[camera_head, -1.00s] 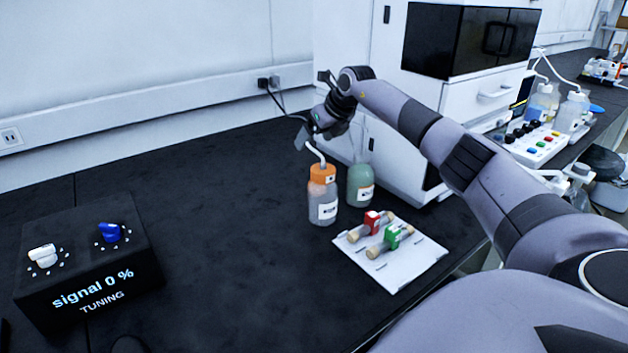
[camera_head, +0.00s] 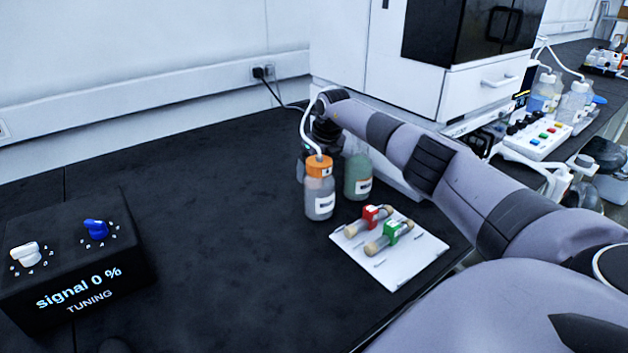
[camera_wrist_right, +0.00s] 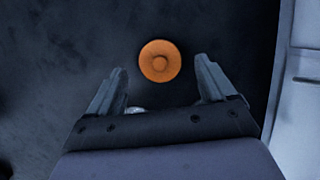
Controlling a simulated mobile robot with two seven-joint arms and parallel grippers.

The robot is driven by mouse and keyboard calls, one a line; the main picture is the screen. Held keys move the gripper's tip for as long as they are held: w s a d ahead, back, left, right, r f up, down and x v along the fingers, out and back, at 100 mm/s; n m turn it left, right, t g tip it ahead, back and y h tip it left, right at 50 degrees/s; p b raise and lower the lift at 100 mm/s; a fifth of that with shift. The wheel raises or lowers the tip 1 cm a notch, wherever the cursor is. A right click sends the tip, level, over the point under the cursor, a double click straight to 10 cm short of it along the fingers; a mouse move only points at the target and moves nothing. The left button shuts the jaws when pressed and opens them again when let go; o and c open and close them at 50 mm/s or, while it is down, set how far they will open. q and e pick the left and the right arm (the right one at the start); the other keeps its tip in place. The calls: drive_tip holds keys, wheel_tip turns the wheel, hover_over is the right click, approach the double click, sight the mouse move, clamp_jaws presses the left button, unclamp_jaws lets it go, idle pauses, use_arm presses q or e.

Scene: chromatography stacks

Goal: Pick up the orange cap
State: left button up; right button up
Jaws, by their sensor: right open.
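An orange cap (camera_wrist_right: 160,61) shows as a round disc with a small centre ring in the right wrist view, just ahead of my right gripper (camera_wrist_right: 160,67). The fingers are apart, one toward each side of the disc, not visibly touching it. In the head view, an orange cap (camera_head: 319,166) with a white tube sits on an upright clear bottle (camera_head: 319,198). I cannot tell whether both views show the same cap, as no tube shows in the wrist view. My right gripper is down behind this bottle, its fingertips mostly hidden. My left gripper is not in view.
A green bottle (camera_head: 357,178) stands just right of the clear one. A white tray (camera_head: 398,277) with red- and green-marked tubes lies in front. A tuning box (camera_head: 75,265) is at the left. A white instrument (camera_head: 390,80) stands behind. The middle of the black bench (camera_head: 220,220) is clear.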

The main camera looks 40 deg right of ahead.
drive_tip(key=shift+b+x, duration=0.4)
drive_tip(key=shift+x, duration=0.95)
drive_tip(key=c, duration=1.1)
drive_tip(key=shift+r, duration=0.2)
